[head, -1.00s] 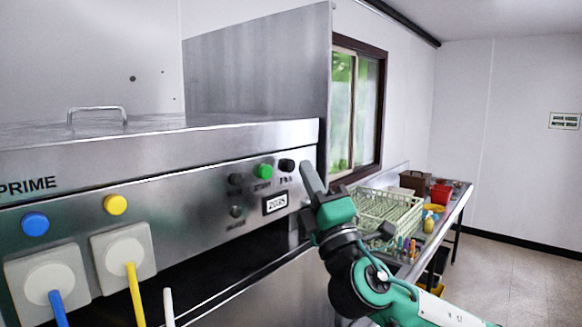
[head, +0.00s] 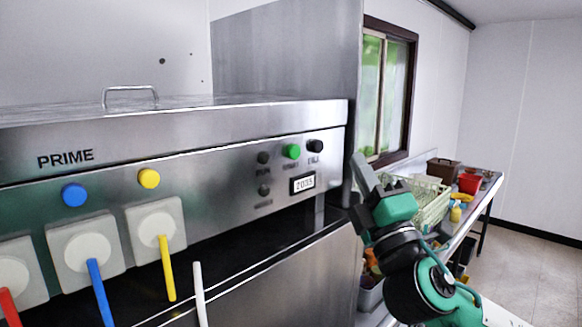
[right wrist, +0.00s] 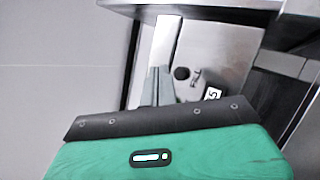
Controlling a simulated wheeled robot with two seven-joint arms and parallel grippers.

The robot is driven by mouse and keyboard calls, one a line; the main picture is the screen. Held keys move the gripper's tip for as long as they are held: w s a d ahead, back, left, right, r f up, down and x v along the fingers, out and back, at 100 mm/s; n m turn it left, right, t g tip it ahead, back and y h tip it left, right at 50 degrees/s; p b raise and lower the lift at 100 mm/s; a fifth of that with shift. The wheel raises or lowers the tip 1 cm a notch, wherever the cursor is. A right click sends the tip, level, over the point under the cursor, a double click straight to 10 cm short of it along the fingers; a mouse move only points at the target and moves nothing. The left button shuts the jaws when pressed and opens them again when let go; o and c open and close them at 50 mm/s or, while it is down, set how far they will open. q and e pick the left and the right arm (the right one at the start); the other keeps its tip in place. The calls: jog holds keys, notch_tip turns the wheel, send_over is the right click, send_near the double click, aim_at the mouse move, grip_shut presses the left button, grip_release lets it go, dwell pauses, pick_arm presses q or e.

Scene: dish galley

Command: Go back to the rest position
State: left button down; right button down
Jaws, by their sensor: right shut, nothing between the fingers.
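My right gripper (head: 362,180) is in front of the right end of the steel dishwasher panel in the head view, with its fingers pointing up and to the left. It is shut and empty. In the right wrist view its fingers (right wrist: 158,88) show close together beyond the green gripper body, near a black knob on the panel. They appear apart from the panel buttons. My left gripper is in neither view.
The steel machine (head: 230,150) has a green button (head: 291,151), a black knob (head: 314,146) and a small display (head: 303,183). Blue and yellow levers hang at its left. A dish rack (head: 432,200) and a red container (head: 469,183) stand on the side table.

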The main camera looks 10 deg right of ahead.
jog(key=s+d+f+m+g+h, duration=0.25)
jog(key=f+m+g, duration=0.4)
jog(key=f, duration=1.15)
jog(key=s+d+f+m+g+h, duration=0.1)
jog(key=f+m+g+h, duration=0.55)
jog(key=f, duration=1.15)
jog(key=s+d+f+m+g+y, duration=0.25)
jog(key=s+f+m+g, duration=0.6)
jog(key=s+f, duration=1.55)
notch_tip(320, 180, down, 32)
jog(key=s+r+n+g+b, duration=0.1)
jog(key=g+b, duration=0.1)
jog(key=s+d+f+b, duration=0.1)
jog(key=s+d+f, duration=0.2)
jog(key=s+f, duration=1.6)
jog(key=shift+f+g+y, duration=0.35)
jog(key=shift+f, duration=0.55)
